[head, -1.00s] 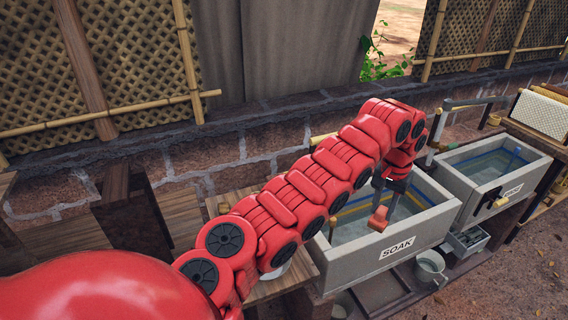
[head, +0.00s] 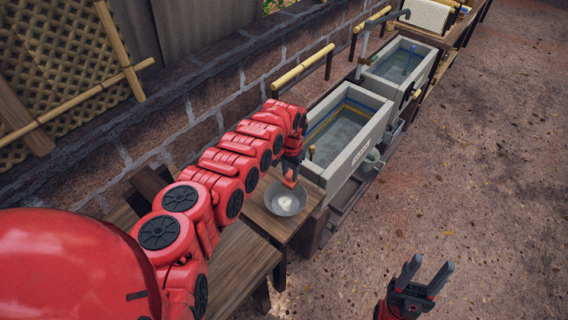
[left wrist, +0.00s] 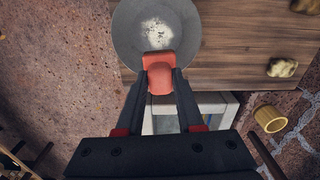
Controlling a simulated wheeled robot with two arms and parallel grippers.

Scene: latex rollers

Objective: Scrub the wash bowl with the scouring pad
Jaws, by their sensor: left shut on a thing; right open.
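The wash bowl (head: 286,205) is a round grey bowl with a pale patch inside, on a wooden table. It also shows at the top of the left wrist view (left wrist: 185,25), with the whitish speckled patch in its middle. My left gripper (head: 291,178) is shut on the orange-red scouring pad (left wrist: 159,75). The pad overlaps the near rim of the bowl in the left wrist view; whether it touches cannot be told. My right gripper (head: 427,278) is open and empty, over the ground at the lower right.
A grey water trough (head: 357,150) stands just beyond the table (head: 268,222), with a second trough (head: 400,62) behind it. In the left wrist view, yellowish lumps (left wrist: 282,67) lie on the table, and a yellow cup (left wrist: 270,119) is beside it. Open ground lies right.

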